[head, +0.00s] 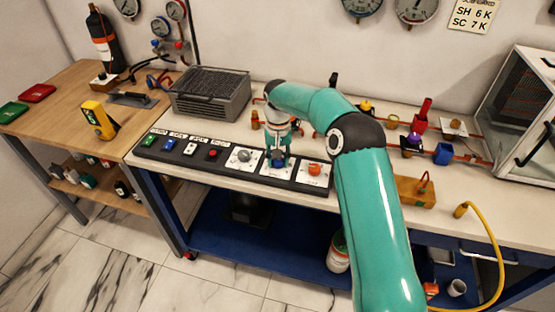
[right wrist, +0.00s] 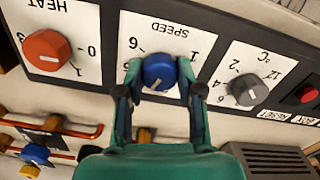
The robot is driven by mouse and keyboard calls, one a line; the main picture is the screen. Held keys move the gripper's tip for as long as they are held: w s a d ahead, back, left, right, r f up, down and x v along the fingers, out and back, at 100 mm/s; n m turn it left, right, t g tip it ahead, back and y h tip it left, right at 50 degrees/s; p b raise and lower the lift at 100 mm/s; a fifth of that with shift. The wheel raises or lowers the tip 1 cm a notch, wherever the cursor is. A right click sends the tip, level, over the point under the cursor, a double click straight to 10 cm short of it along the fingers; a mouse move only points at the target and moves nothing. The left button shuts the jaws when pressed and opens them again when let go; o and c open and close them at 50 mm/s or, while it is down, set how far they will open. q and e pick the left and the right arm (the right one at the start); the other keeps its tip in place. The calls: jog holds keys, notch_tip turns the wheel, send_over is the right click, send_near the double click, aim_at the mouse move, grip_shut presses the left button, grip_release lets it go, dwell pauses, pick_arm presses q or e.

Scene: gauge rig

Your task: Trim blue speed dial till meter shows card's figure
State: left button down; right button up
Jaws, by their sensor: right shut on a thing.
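The blue speed dial (right wrist: 159,72) sits on a white plate marked SPEED, its white pointer line towards the lower left in the right wrist view. My right gripper (right wrist: 158,88) is shut on the dial, one finger on each side. In the head view my right gripper (head: 278,157) reaches straight down onto the blue dial (head: 279,163) on the black control panel (head: 170,157). A card (head: 473,15) on the wall reads SH 6 K and SC 7 K; its top line is cut off. Round gauges (head: 417,9) hang on the wall, their readings too small to tell. My left gripper is not in view.
The red heat dial (right wrist: 47,49) and grey °C dial (right wrist: 249,89) flank the blue one. A grey finned box (head: 210,94) stands behind the panel. A glass-sided cabinet (head: 520,110) stands at right.

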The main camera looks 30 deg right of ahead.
dwell(0.4)
jog(key=o, duration=1.1)
jog(key=shift+o, duration=0.2)
jog(key=shift+r, duration=0.1)
notch_tip(320, 180, up, 12)
